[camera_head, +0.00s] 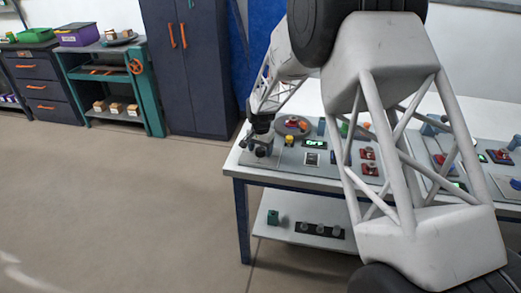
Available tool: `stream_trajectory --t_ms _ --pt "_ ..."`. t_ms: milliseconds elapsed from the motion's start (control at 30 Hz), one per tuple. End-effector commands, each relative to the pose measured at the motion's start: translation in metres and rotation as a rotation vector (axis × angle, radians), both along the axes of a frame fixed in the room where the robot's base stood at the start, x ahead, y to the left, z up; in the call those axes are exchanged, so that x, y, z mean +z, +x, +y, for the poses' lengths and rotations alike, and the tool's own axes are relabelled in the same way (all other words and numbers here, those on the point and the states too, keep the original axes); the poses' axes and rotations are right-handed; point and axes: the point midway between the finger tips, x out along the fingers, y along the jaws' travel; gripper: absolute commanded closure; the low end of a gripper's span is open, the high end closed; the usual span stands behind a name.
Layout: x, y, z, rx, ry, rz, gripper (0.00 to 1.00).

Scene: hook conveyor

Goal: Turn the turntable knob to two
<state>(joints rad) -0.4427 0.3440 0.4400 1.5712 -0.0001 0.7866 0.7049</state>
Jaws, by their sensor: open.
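The turntable (291,126) is a grey disc at the back left of the white table, with small orange and red items on it. My gripper (261,144) points down at the table's left end, just left of and in front of the turntable. It is open, but its fingers are small and dark here. A dark grey round part, perhaps the knob (261,152), shows right under the fingertips. I cannot tell whether they touch it or which number it points to.
A yellow button (289,140) and a green-lit display (314,144) stand right of my gripper. Red switches (368,161) lie farther right. My arm hides much of the table's middle. A lower shelf (300,218) holds small parts. The floor at left is clear.

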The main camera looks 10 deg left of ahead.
Motion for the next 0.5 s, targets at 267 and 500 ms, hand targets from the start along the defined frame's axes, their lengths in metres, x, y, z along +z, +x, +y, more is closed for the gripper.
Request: stream_trajectory --t_ms 267,500 --pt "0.023 0.0 0.0 0.0 0.001 -0.002 0.29" --pt "0.054 0.0 0.0 0.0 0.001 -0.002 0.29"
